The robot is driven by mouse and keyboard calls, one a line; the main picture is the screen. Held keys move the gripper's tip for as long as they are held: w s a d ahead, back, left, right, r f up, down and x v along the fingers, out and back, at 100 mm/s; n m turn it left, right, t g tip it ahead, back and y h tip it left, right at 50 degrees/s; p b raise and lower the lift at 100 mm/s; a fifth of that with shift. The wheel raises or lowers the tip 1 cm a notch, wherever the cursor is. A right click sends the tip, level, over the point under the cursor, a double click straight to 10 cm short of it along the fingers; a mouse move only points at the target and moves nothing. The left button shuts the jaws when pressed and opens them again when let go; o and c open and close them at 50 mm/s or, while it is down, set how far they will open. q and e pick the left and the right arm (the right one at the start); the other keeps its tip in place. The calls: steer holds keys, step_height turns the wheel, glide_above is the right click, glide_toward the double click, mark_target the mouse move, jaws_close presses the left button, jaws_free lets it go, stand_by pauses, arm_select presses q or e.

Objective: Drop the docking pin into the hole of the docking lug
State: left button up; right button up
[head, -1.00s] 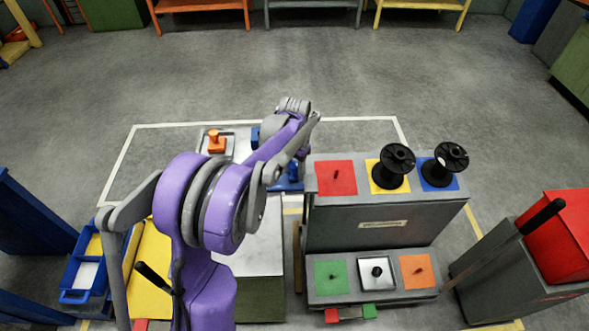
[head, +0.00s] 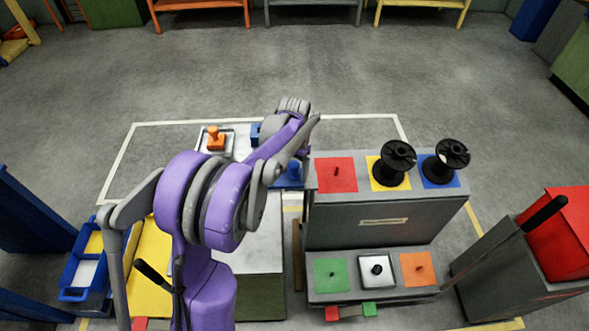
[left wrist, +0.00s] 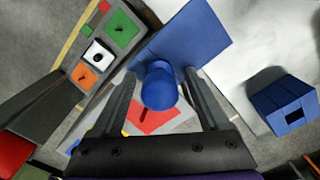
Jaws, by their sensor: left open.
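My left gripper (left wrist: 160,76) is open in the left wrist view, with one finger on each side of a round-topped blue post, likely the docking pin (left wrist: 158,90). I cannot tell whether the fingers touch it. The post stands by a flat blue plate (left wrist: 195,38). In the head view this blue piece (head: 290,177) is partly hidden by my purple left arm. A blue block with a dark square hole, likely the docking lug (left wrist: 284,101), sits apart on the pale surface; it also shows partly in the head view (head: 256,131). My right gripper is not in view.
A grey stepped stand (head: 365,220) with coloured squares and two black spools (head: 397,160) is close right of the left gripper. An orange knobbed piece (head: 215,141) sits on a tray at the far left. Blue bins (head: 82,270) stand at the near left.

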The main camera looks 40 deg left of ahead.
arm_select(q)
step_height(320, 180, up, 11)
steer(key=shift+f+p, duration=0.1)
steer(key=shift+p, duration=0.25)
stand_by(0.6)
steer(key=s+d+f+t+p, duration=0.2)
steer(key=s+d+t, duration=0.3)
steer(key=s+d, duration=1.4)
steer(key=shift+s+f+p, duration=0.25)
steer(key=shift+f+p, duration=0.1)
steer(key=shift+p, duration=0.15)
